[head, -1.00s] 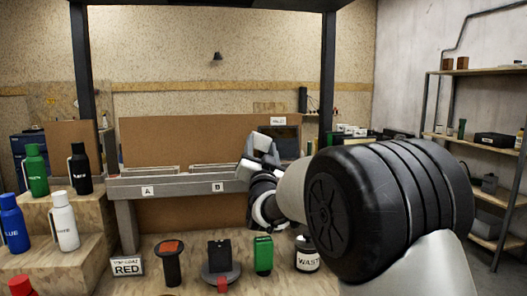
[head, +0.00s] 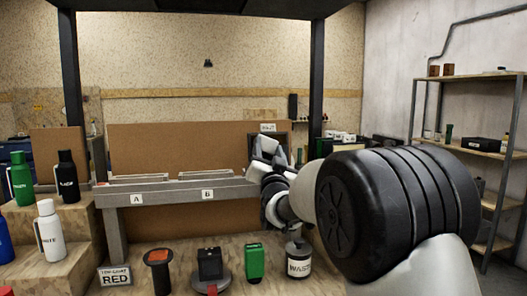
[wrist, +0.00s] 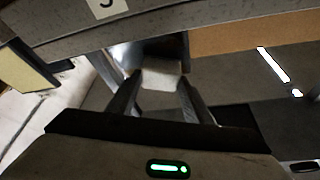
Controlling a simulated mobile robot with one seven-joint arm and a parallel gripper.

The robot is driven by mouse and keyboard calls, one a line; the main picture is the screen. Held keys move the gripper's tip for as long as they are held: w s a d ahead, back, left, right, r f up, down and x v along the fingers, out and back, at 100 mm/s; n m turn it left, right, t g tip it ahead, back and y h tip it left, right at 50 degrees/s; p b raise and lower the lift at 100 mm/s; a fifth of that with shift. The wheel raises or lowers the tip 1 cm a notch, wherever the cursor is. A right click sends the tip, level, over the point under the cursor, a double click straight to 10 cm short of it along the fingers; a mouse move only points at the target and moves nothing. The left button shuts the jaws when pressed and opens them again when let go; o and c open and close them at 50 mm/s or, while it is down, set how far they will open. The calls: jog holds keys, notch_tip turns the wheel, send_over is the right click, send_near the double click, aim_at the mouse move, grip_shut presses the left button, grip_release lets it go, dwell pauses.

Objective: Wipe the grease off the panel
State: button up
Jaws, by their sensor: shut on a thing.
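My gripper (head: 267,148) is at the right end of a grey bench rail, in front of a dark square area (head: 283,139) with a small label above it. In the wrist view my gripper (wrist: 157,95) is shut on a small pale block (wrist: 161,79), perhaps a wiping pad. A dark, partly shiny surface (wrist: 126,54) lies just beyond the block; I cannot tell whether they touch. Flat pale-edged pieces lie on the rail above label A (head: 140,178) and label B (head: 205,174). I cannot tell which surface is the panel, and no grease is discernible.
Bottles stand on wooden steps at left, including a white one (head: 48,230). Shelves (head: 470,150) line the right wall.

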jog(key=shift+w+d, duration=0.35)
jog(key=shift+d, duration=0.8)
jog(key=shift+w+d, duration=0.3)
jog(key=shift+d, duration=0.9)
jog(key=shift+w+d, duration=0.35)
jog(key=shift+d, duration=0.8)
jog(key=s+d, duration=0.1)
jog(key=s, duration=0.5)
jog(key=shift+d, duration=0.25)
jog(key=s, duration=0.2)
jog(key=shift+s+d, duration=0.4)
jog(key=shift+a, duration=0.1)
